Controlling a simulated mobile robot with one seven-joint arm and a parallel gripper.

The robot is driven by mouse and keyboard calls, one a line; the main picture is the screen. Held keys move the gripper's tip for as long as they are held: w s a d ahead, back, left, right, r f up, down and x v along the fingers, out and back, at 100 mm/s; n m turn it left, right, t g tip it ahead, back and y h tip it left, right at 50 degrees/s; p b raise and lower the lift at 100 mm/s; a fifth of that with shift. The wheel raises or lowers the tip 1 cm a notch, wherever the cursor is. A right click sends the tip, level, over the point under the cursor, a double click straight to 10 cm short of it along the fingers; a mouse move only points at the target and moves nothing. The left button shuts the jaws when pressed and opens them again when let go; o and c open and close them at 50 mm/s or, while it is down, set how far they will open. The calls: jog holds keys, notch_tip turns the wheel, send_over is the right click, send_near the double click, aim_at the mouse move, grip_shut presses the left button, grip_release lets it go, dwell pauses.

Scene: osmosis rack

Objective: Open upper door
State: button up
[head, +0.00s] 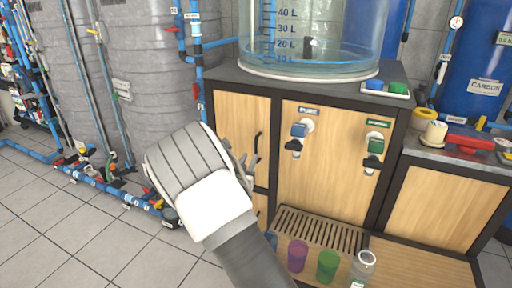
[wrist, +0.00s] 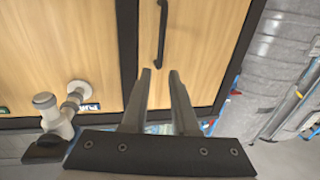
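The upper door (head: 238,112) is a light wood panel at the left of the cabinet front, and it looks closed and flush with its dark frame. Its black vertical bar handle (head: 258,145) sits near the door's right edge. My gripper (head: 249,164) is in front of the door, close to the handle, partly hidden by my wrist. In the wrist view the door (wrist: 205,45) shows with the handle (wrist: 161,35) beyond my fingertips. The two fingers (wrist: 161,74) are apart with nothing between them. The handle appears roughly in line with the gap, not held.
A clear tank (head: 310,40) stands on top. Coloured cups (head: 297,256) stand below, by a slatted drip tray (head: 315,232).

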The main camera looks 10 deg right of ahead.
aim_at(256, 145)
jog(key=b+x, duration=0.1)
jog(key=x, duration=0.9)
jog(key=shift+w+d+b, duration=0.1)
jog(key=shift+w+b, duration=0.05)
jog(key=shift+b, duration=0.2)
grip_shut()
dwell(0.9)
